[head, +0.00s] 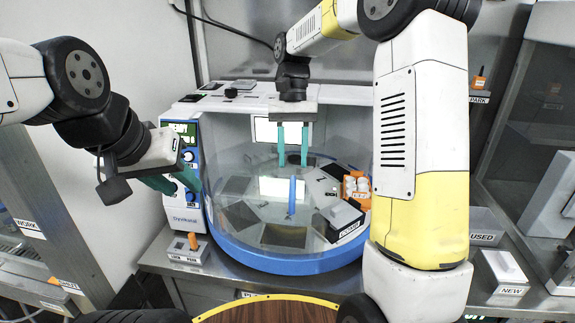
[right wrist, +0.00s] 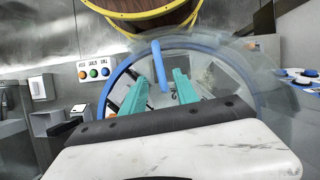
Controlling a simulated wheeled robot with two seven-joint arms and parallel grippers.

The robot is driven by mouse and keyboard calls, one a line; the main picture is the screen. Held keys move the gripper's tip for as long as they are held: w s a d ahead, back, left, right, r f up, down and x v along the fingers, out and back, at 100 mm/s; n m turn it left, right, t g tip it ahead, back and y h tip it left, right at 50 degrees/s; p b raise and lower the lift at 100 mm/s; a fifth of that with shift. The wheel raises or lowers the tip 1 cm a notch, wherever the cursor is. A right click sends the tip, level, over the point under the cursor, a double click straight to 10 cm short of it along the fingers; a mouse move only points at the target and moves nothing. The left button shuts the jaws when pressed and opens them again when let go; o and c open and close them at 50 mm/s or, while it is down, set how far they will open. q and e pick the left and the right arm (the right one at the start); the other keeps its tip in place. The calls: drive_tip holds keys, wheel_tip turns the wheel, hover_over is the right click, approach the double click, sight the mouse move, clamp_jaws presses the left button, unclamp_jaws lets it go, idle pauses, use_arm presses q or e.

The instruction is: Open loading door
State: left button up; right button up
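The loading door (head: 250,215) is a curved transparent panel with a blue rim across the front of the white machine; it looks closed. Its upright blue handle (head: 292,196) stands at the middle of the panel. My right gripper (head: 292,163) is open and empty, with teal fingers pointing down just above the handle. In the right wrist view the handle (right wrist: 160,67) lies at the gap between the fingertips, and I see no grip on it. My left gripper (head: 175,187) is to the left, by the machine's control panel, with its teal fingers apart and empty.
The control panel (head: 184,170) has blue knobs and a small screen. Inside the machine are dark plates and an orange rack (head: 355,187). A lock/park switch (head: 192,241) sits at the front left. A round wooden top (head: 270,312) with a yellow rim is in front.

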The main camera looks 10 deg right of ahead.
drive_tip(key=v, duration=0.3)
drive_tip(key=shift+s+d+r, duration=0.1)
drive_tip(key=shift+r, duration=0.1)
drive_tip(key=s+d+r+n+t+y, duration=0.1)
drive_tip(key=s+d+t, duration=0.2)
drive_tip(key=s+t, duration=0.2)
drive_tip(key=s+d+n+t, duration=0.1)
drive_tip(key=s+d+t, duration=0.2)
drive_tip(key=s, duration=0.9)
drive_tip(key=t, duration=0.2)
drive_tip(key=shift+s+d+r+t+y, duration=0.2)
drive_tip(key=shift+s+r+t+y, duration=0.1)
drive_tip(key=shift+r+y, duration=0.1)
